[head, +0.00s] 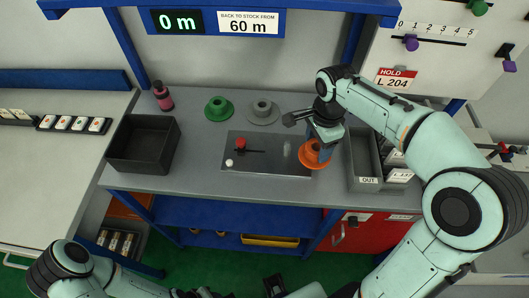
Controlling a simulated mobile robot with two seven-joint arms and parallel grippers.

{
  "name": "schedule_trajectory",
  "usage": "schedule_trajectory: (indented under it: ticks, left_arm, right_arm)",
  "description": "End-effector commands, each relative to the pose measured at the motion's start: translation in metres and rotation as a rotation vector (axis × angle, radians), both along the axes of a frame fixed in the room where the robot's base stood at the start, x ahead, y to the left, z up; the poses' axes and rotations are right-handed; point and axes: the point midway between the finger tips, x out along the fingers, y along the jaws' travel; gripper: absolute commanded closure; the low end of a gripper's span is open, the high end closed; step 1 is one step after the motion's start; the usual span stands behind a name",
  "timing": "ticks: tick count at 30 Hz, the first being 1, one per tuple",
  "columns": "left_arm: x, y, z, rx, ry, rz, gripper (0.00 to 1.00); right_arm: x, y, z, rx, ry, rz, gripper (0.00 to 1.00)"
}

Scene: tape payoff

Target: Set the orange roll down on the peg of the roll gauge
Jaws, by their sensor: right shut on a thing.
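The orange roll (309,157) is a wide disc with a raised hub, at the right end of a grey metal plate (262,170) on the bench. My right gripper (320,148) is shut on it from above. I cannot tell whether the roll hangs just above the bench or touches it. The plate, which seems to be the roll gauge, carries a red knob (240,143) with a dark pointer, a white button (229,162) and what looks like a thin upright peg (287,148).
A green roll (217,107) and a grey roll (262,109) stand behind the plate. A black bin (122,146) and a dark red bottle (162,95) are at left. A grey OUT tray (367,184) is right of the orange roll. The display (178,22) reads 0 m; its sign reads 60 m.

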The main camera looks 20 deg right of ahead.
Motion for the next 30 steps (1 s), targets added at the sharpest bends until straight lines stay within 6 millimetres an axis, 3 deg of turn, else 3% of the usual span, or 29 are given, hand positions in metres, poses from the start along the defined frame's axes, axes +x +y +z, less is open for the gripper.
schedule_trajectory:
  ticks: [15, 19, 24, 30]
  left_arm:
    - [0.002, 0.000, 0.003, -0.001, -0.002, 0.000, 0.57]
    - [0.014, 0.000, 0.026, 0.000, -0.016, 0.000, 0.57]
    - [0.043, 0.000, 0.064, 0.000, -0.049, 0.000, 0.57]
    - [0.061, 0.000, 0.081, 0.000, -0.069, 0.000, 0.57]
  right_arm:
    - [0.002, 0.001, 0.003, -0.001, 0.000, 0.016, 0.71]
    - [0.019, 0.012, 0.021, -0.009, 0.005, 0.140, 0.71]
    - [0.052, 0.032, 0.052, -0.009, 0.001, 0.380, 0.71]
    - [0.071, 0.045, 0.064, -0.001, -0.004, 0.535, 0.71]
